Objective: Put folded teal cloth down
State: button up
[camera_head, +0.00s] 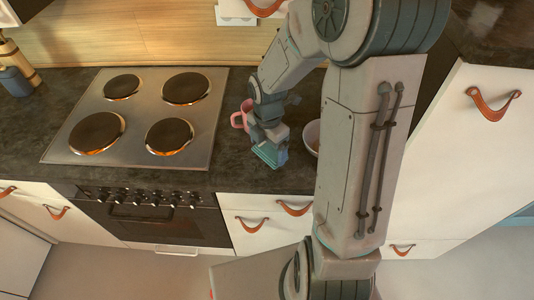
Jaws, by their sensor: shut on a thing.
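My gripper (270,140) points down over the dark countertop, just right of the stove. It is shut on the folded teal cloth (269,155), which shows as a small blue-green block below the fingers. The cloth is near the counter's front part; I cannot tell whether it touches the countertop (235,170). The fingertips are small and partly hidden by the wrist and cloth.
A pink mug (238,119) stands close behind and left of my gripper. A pale bowl (312,135) is to the right, partly hidden by my arm. The stove (140,118) with its burners fills the left. White drawers with leather pulls (294,209) lie below the counter edge.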

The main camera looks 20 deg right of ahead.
aim_at(267, 149)
jog(key=shift+f, duration=2.05)
jog(key=shift+f, duration=0.1)
jog(key=o, duration=0.6)
